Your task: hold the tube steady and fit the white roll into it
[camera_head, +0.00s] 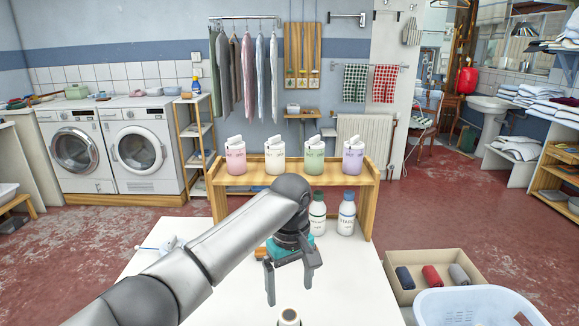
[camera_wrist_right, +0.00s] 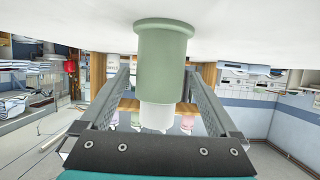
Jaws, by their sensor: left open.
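A green tube (camera_wrist_right: 163,60) with a wider rim stands upright on the white tabletop, which shows upside down in the right wrist view. A white roll (camera_wrist_right: 157,117) sticks out of the tube's free end, in line with it; how deep it sits is hidden. My right gripper (camera_wrist_right: 159,72) has its fingers spread on both sides of the tube; contact is not clear. My left gripper (camera_head: 290,281) is open and empty above the table, pointing down. Below it, a small round end with a dark centre (camera_head: 289,317) is cut by the head view's bottom edge.
A wooden shelf (camera_head: 328,171) with several pastel containers on top and two white bottles (camera_head: 346,213) below stands at the table's back. A box (camera_head: 407,266) of rolled cloths and a white basket (camera_head: 476,307) are at the right. The tabletop (camera_head: 350,285) is mostly clear.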

